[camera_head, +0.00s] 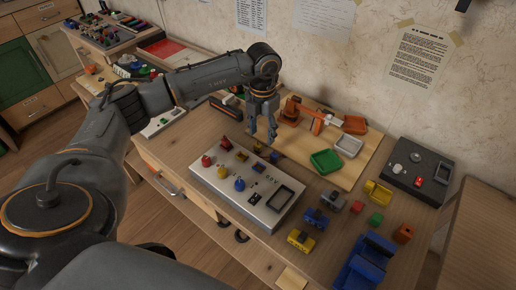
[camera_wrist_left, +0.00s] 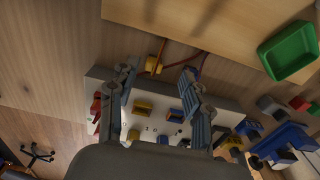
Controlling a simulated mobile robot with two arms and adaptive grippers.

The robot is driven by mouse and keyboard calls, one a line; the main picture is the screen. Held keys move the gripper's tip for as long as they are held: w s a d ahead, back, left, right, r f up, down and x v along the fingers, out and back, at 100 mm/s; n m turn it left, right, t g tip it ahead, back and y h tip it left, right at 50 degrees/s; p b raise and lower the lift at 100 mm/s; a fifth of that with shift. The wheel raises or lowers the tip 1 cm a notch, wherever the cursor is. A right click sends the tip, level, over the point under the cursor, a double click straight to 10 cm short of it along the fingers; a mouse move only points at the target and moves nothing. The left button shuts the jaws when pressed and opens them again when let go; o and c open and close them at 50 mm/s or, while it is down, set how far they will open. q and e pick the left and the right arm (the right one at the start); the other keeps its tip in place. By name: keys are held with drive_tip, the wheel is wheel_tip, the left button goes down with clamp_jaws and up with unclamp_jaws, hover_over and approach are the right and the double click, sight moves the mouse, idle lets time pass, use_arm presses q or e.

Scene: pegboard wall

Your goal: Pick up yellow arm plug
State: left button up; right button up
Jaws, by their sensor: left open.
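The gripper points down and holds nothing. It seems to be above the plug, but the exact gap cannot be told. My right gripper is not in view.
The grey panel box (camera_head: 272,215) carries red, yellow and blue knobs. Behind stand a small orange robot arm (camera_head: 306,112), a green tray (camera_head: 325,161) and a white tray (camera_head: 348,146) on a light board. Toy vehicles and blocks crowd the right front.

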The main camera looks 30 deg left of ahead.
sight(259, 144)
use_arm(q)
drive_tip(key=shift+s+a+f, duration=0.1)
drive_tip(key=shift+s+f, duration=0.05)
drive_tip(key=shift+f, duration=0.3)
drive_tip(key=shift+s+a+f, duration=0.1)
drive_tip(key=shift+f, duration=0.35)
wheel_tip(259, 144, down, 3)
drive_tip(key=shift+a+r+p, duration=0.15)
drive_tip(key=shift+r+p, duration=0.05)
drive_tip(key=shift+p, duration=0.2)
drive_tip(key=shift+f, duration=0.4)
drive_tip(key=c, duration=0.9)
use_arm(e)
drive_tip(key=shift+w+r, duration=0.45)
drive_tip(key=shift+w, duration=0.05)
